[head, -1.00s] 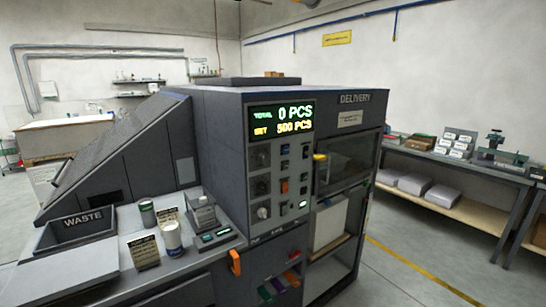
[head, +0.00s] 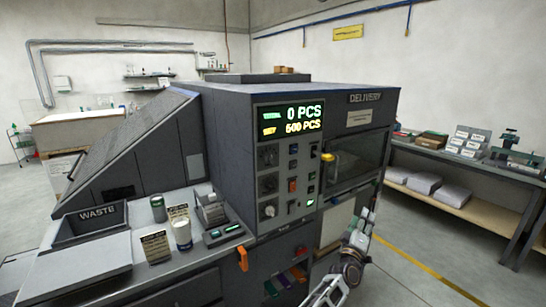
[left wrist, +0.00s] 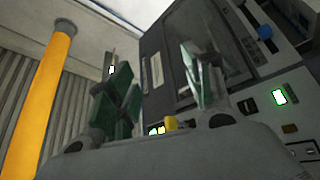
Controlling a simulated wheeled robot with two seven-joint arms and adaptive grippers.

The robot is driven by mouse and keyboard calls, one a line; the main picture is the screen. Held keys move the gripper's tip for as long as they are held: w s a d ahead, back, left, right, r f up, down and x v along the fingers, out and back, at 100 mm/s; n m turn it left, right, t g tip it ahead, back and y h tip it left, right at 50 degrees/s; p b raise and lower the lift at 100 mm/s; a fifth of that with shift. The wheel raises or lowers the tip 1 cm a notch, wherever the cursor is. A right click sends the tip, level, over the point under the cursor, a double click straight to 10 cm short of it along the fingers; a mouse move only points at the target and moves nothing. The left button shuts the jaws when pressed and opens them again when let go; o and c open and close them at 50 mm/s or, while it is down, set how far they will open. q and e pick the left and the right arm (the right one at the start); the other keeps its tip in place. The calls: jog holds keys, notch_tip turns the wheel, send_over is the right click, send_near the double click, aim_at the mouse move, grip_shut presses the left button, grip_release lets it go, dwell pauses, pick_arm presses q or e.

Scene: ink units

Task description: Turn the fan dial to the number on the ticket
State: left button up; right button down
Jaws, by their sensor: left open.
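The control panel on the grey machine carries round dials in its left column: an upper dial (head: 268,155), a middle dial (head: 268,183) and a lower pale knob (head: 269,211). Their markings are too small to read, so I cannot tell which is the fan dial. Two small printed cards stand on the left ledge, a front card (head: 154,247) and a rear card (head: 178,213). Their text is unreadable and I cannot tell which is the ticket. My left gripper (head: 364,222) is open and empty, right of the panel and below the delivery window. Its spread fingers show in the left wrist view (left wrist: 150,60). My right gripper is out of view.
A white cup (head: 182,236), a green-grey can (head: 158,208) and a small device (head: 212,210) crowd the ledge near the waste bin (head: 97,212). An orange handle (head: 243,258) sticks out below. A side table (head: 455,163) stands at right, with open floor before it.

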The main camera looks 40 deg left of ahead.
pick_arm(q)
jog(key=s+a+r+n+g+y, duration=0.1)
jog(key=s+a+r+n+y, duration=0.1)
jog(key=a+r+n+y, duration=0.4)
jog(key=s+a+r+n+g+y, duration=0.1)
jog(key=s+r+n+g+y, duration=0.2)
jog(key=r+n, duration=0.65)
jog(key=s+a+r+n+y, duration=0.2)
jog(key=a+r+n+y, duration=0.2)
jog(key=r+n+y, duration=0.3)
jog(key=s+a+f+n+g, duration=0.1)
jog(key=s+a+n+g, duration=0.7)
jog(key=n, duration=0.9)
jog(key=s+g, duration=0.1)
jog(key=g, duration=0.2)
jog(key=shift+s+a+f+h+p, duration=0.2)
jog(key=shift+a+h+p, duration=0.1)
jog(key=shift+p, duration=0.1)
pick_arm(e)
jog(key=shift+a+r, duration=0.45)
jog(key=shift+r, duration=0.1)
pick_arm(q)
jog(key=shift+r, duration=0.1)
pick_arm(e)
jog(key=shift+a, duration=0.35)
